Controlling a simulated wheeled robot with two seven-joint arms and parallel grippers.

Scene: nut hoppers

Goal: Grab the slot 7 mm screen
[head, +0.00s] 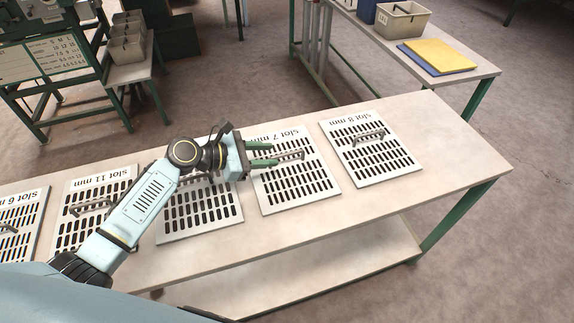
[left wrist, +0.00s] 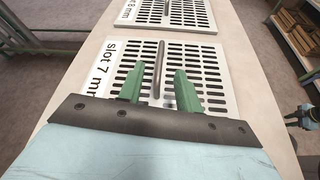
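The slot 7 mm screen (head: 300,188) is a pale slotted plate with a bar handle (head: 291,155), lying flat on the table. It also shows in the left wrist view (left wrist: 116,62), its handle (left wrist: 159,66) standing up ahead of my fingers. My left gripper (head: 262,154) is open and empty over the screen's left edge. Its two green fingers (left wrist: 160,92) point at the handle, one to each side of its line; the handle looks just beyond or between the tips. What seems to be my right gripper (left wrist: 300,116) shows small at the right edge of the left wrist view, its fingers unclear.
The slot 8 mm screen (head: 382,166) lies to the right. A screen with its label hidden (head: 200,222), the slot 11 mm screen (head: 72,231) and a slot 6 screen (head: 22,245) lie to the left. The table's (head: 455,150) right end is bare.

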